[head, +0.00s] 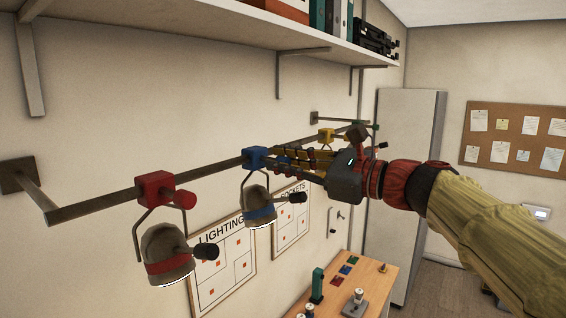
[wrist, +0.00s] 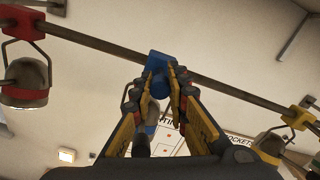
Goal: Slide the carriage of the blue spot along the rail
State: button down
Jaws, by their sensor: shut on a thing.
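The blue carriage (head: 256,156) sits on the metal rail (head: 110,203), between the red and yellow carriages. The blue-banded spot (head: 258,206) hangs below it from a bent bracket. My gripper (head: 279,158) reaches in from the right, its fingers at the blue carriage. In the wrist view, my gripper (wrist: 161,80) is shut on the blue carriage (wrist: 158,65), with a finger on each side. The rail (wrist: 215,88) crosses behind the fingers. The blue spot is mostly hidden behind my gripper there.
The red carriage (head: 156,188) with its spot (head: 167,254) is to the left on the rail. The yellow carriage (head: 326,135) is to the right, partly behind my gripper. A shelf (head: 210,22) runs above. A workbench (head: 375,290) stands below, and wall posters (head: 222,262) hang behind.

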jog(key=shift+w, duration=0.1)
jog(key=w+d+p, duration=0.3)
jog(key=w+d, duration=0.4)
jog(key=w, duration=0.2)
jog(key=shift+w+d, duration=0.3)
jog(key=c, duration=1.7)
grip_release()
jog(key=v, duration=1.2)
jog(key=shift+s, duration=0.1)
